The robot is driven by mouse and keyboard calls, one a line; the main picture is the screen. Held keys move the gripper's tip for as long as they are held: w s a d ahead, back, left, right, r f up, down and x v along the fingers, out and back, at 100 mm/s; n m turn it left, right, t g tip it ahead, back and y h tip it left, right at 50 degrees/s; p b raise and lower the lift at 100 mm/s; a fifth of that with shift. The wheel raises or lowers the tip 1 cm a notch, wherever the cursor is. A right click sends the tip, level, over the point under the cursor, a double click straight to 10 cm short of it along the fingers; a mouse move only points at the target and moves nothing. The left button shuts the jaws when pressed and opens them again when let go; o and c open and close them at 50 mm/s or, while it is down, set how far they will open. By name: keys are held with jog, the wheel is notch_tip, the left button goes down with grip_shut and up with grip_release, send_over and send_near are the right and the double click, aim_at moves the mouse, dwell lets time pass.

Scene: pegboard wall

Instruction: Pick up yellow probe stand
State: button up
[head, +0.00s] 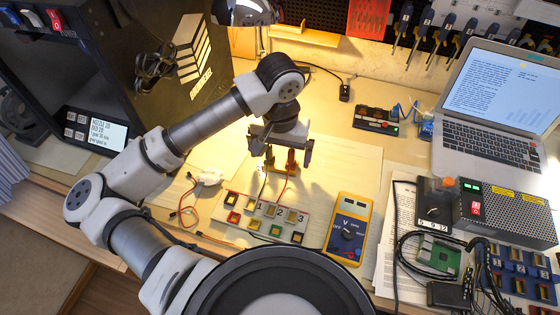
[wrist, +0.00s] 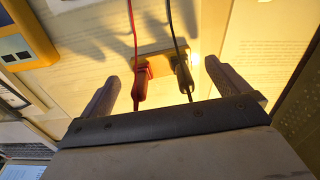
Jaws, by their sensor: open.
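The yellow probe stand (wrist: 162,53) is a small yellow block in the wrist view, with a red probe (wrist: 142,82) and a black probe (wrist: 184,78) in it. Their leads run from it. My gripper (wrist: 163,77) is open, with one finger on each side of the two probes. The fingers look apart from the stand and nothing is held. In the head view my gripper (head: 281,150) points down over the lit bench, with the probes between its fingers.
A panel with numbered coloured sockets (head: 240,212) and a yellow multimeter (head: 349,229) lie in front of my gripper. A laptop (head: 492,100), black power unit (head: 505,215) and green board (head: 437,257) stand right. A dark printer-like machine (head: 95,125) stands left.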

aim_at(280, 165)
jog(key=shift+f, duration=1.6)
jog(key=c, duration=1.1)
jog(key=shift+r, duration=0.1)
jog(key=shift+d+r+b, duration=0.1)
jog(key=shift+r+b, duration=0.7)
jog(key=shift+r, duration=9.2)
